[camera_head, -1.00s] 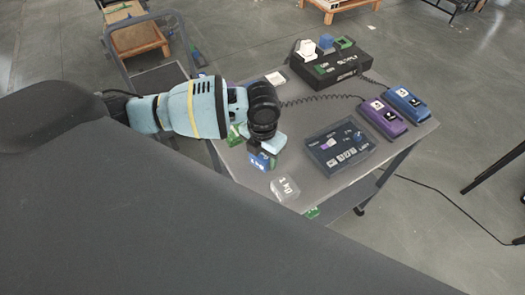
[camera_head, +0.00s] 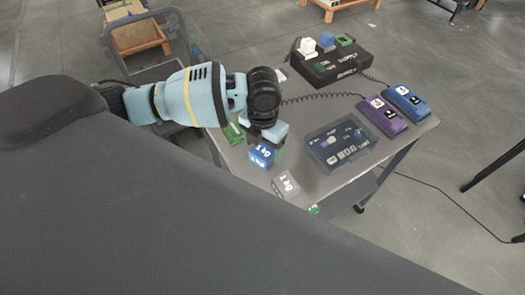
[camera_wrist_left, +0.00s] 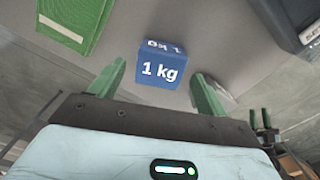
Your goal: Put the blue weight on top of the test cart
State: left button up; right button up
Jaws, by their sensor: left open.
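The blue weight (camera_head: 262,155), a small cube marked 1 kg, sits near the left front edge of the test cart (camera_head: 312,110), on its grey top. In the left wrist view the blue weight (camera_wrist_left: 162,65) lies ahead of and between the two green fingers. My left gripper (camera_head: 266,146) is open, close above and beside the weight, with nothing held. In the left wrist view the fingers of my left gripper (camera_wrist_left: 158,82) stand apart on either side, with gaps to the cube.
A clear-grey weight (camera_head: 285,185) stands just in front of the blue one. A green block (camera_head: 233,133) lies to the left. A dark panel (camera_head: 340,143), purple (camera_head: 383,116) and blue (camera_head: 407,101) units and a black supply box (camera_head: 332,65) occupy the rest of the top.

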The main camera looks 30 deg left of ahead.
aim_at(263, 152)
pick_arm(q)
notch_tip(263, 152, up, 9)
dwell(0.3)
jog(key=shift+s+f, duration=0.1)
jog(key=shift+f, duration=0.05)
dwell(0.4)
